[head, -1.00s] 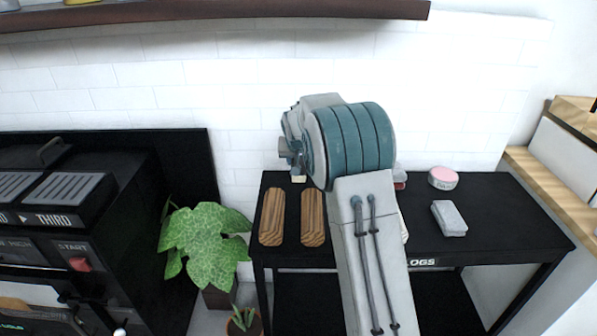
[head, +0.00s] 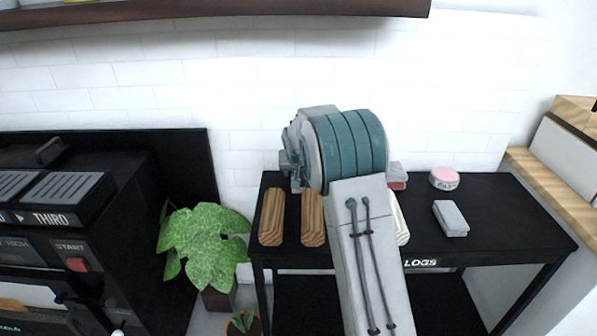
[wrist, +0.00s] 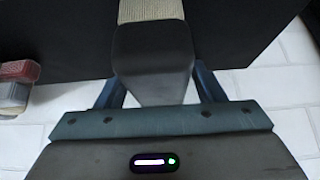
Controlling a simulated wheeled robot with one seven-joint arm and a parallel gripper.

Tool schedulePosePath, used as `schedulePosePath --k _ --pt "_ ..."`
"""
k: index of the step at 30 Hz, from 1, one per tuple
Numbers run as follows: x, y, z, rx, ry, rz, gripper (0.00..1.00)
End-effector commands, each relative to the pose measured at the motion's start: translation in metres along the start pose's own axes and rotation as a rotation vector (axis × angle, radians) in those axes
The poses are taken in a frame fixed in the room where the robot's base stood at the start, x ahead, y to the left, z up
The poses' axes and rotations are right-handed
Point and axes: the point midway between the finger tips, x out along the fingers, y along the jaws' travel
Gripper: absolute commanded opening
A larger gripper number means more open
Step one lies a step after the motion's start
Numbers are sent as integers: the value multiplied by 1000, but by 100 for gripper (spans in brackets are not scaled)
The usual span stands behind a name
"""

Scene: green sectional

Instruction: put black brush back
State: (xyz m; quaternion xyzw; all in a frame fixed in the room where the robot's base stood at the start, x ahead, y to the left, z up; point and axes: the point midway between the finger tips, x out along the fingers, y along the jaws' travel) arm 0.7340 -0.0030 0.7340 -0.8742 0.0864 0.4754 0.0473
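In the wrist view, the black brush (wrist: 152,55) shows as a dark, smooth block with a pale, ribbed part (wrist: 151,10) beyond it. It lies between the two fingers of my gripper (wrist: 157,88), which flank it closely and look shut on it. The fingertips are partly hidden by the brush, so the contact itself is not fully visible. In the head view, my arm hides the gripper. A pale, long piece (head: 402,221) shows beside my arm over the black table (head: 500,215); I cannot tell whether it is part of the brush.
Two striped wooden blocks (head: 271,217) (head: 312,219) lie at the table's left. A red-and-white block (head: 397,177), a round pink-topped tin (head: 444,178) and a grey block (head: 450,218) are at the right. A plant (head: 205,245) and a black machine (head: 75,225) stand left. The table's right end is clear.

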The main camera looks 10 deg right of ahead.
Motion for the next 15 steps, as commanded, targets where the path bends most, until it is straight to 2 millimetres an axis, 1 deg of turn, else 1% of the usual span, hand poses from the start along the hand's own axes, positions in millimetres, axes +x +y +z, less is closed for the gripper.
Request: schedulePosePath --k 5,8,11,15 --pt "-2 0 -2 0 0 0 62" --pt "-11 0 -3 0 2 -1 62" --pt "-28 0 -4 0 3 -1 62" --pt "-58 -1 -4 0 3 -2 62"
